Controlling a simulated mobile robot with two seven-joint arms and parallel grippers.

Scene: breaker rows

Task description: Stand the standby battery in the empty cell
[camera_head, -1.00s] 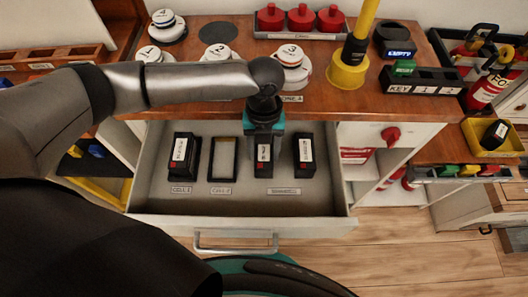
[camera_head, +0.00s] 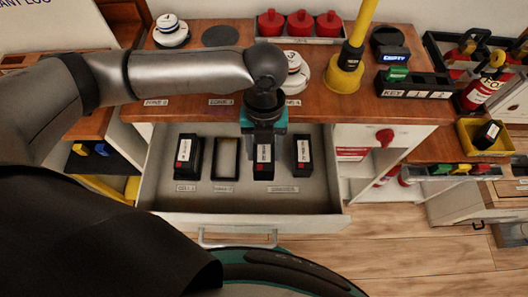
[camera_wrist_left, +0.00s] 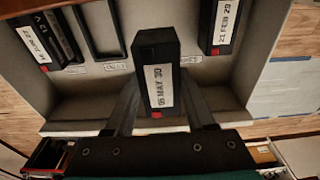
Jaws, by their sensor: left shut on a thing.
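My left gripper (camera_head: 264,138) is shut on a black battery (camera_head: 264,160) with a white label and a red mark, over the right half of the open drawer. In the left wrist view this battery (camera_wrist_left: 157,80) reads "05 MAY 30" and sits between the fingers, seemingly a little above the drawer floor. The empty cell (camera_head: 225,178), a dark rectangular frame, lies just left of it; it also shows in the left wrist view (camera_wrist_left: 93,45). A second battery (camera_head: 302,155), "21 FEB 29" in the wrist view (camera_wrist_left: 222,25), stands to the right. My right gripper is out of view.
Another battery (camera_head: 187,156) stands in the cell left of the empty one. The drawer (camera_head: 250,204) has low walls and a bare front strip. The wooden counter (camera_head: 220,108) overhangs its back, with white knobs, red-topped items and a yellow pole (camera_head: 358,40) on it.

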